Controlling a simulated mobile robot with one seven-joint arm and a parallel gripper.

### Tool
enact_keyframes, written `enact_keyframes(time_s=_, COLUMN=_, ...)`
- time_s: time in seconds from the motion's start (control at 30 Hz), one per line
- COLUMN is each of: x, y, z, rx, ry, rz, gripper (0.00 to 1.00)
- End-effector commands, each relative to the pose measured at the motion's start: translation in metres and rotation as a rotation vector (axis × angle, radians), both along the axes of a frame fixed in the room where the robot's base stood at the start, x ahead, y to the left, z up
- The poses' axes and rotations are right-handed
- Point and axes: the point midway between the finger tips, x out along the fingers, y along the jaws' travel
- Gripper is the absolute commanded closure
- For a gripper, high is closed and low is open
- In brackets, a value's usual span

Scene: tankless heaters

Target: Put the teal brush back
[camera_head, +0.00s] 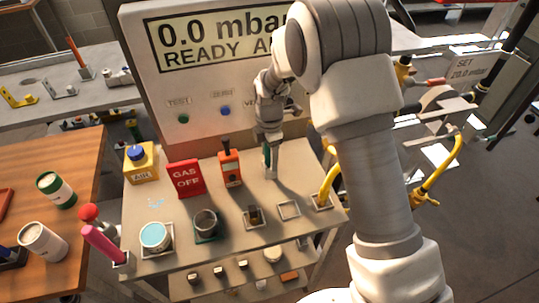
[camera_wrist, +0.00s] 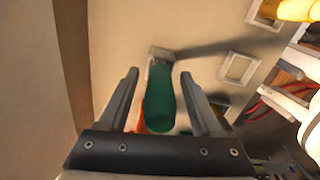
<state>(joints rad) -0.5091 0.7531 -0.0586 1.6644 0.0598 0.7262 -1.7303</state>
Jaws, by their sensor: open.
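The teal brush (camera_head: 267,158) stands about upright on the cart top, near the display panel at the back. Its dark green-teal handle (camera_wrist: 160,98) lies between my fingers in the wrist view, with a pale metal-like part at its far end. My gripper (camera_head: 268,137) is over the brush from above; in the wrist view its fingers (camera_wrist: 158,74) are open, one on each side of the handle, with gaps visible. An empty square white frame (camera_head: 289,210) lies on the cart top at the front right; it also shows in the wrist view (camera_wrist: 238,68).
The cart also holds an orange device (camera_head: 230,168), a red GAS OFF block (camera_head: 186,179), a yellow block (camera_head: 140,163), a grey cup (camera_head: 206,223), a teal-topped can (camera_head: 155,236) and a yellow hooked piece (camera_head: 328,185). The display panel (camera_head: 215,110) rises close behind my gripper.

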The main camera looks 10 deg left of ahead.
Motion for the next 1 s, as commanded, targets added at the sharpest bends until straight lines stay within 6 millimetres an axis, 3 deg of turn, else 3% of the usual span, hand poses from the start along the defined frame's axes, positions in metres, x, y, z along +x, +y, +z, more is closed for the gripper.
enact_keyframes(time_s=0.17, x=0.001, y=0.001, z=0.023, rx=0.004, ry=-0.004, rz=-0.001, gripper=0.34)
enact_keyframes(time_s=0.4, x=0.001, y=0.001, z=0.076, rx=0.003, ry=-0.005, rz=-0.001, gripper=0.34)
enact_keyframes(time_s=0.6, x=0.001, y=0.000, z=0.110, rx=0.002, ry=-0.003, rz=0.000, gripper=0.34)
enact_keyframes(time_s=1.0, x=0.000, y=-0.002, z=0.126, rx=0.001, ry=-0.004, rz=-0.014, gripper=0.34)
